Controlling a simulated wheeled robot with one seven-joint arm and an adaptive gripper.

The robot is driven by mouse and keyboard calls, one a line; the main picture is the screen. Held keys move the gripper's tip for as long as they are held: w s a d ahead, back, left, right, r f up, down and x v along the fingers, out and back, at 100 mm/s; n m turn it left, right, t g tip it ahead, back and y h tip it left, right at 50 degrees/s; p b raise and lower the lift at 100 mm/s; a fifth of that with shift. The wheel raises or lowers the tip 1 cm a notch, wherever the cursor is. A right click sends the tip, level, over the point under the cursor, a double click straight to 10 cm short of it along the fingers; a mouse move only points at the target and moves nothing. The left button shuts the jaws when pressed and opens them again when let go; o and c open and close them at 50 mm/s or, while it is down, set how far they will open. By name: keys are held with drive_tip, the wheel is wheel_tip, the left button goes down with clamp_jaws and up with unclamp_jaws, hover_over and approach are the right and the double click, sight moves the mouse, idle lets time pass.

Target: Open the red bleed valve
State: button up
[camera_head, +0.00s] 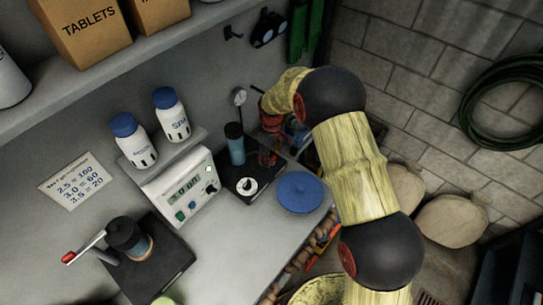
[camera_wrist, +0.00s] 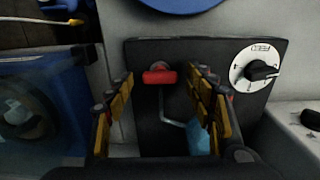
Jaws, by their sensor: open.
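A red handle (camera_wrist: 160,77), which looks like the bleed valve, shows above a black base plate (camera_wrist: 150,125) in the wrist view, with a bent metal rod running below it. My gripper (camera_wrist: 160,72) is open, its yellow-padded fingers on either side of the red handle in the picture. Gaps show on both sides, so the fingers do not look closed on it; the depth between them is unclear. In the head view, my gripper (camera_head: 272,137) is at the far end of the bench near the black base (camera_head: 236,182), and the valve is largely hidden there.
A white FEED dial (camera_wrist: 257,64) sits right of the handle. A blue cylinder (camera_head: 235,150) stands on the same base. A blue round lid (camera_head: 299,191) lies close by. A display unit (camera_head: 183,190) and a red-tipped crank (camera_head: 68,257) are further left.

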drive_tip(key=shift+r, duration=0.1)
wheel_tip(320, 180, up, 12)
idle(0.6)
idle(0.4)
drive_tip(key=s+d+r+m+t+b, duration=0.2)
drive_tip(key=s+d+r+m+b, duration=0.1)
drive_tip(key=s, duration=0.8)
drive_tip(key=s+d+r+m+t+b, duration=0.1)
drive_tip(key=s+d+r+m+b, duration=0.2)
drive_tip(key=s, duration=0.9)
drive_tip(key=s+d+r+m+t+b, duration=0.2)
drive_tip(key=s+d+r, duration=0.4)
drive_tip(key=s, duration=0.6)
drive_tip(key=shift+d+r+m+t+b, duration=0.25)
drive_tip(key=shift+d+m+b, duration=0.35)
drive_tip(key=shift+b, duration=0.55)
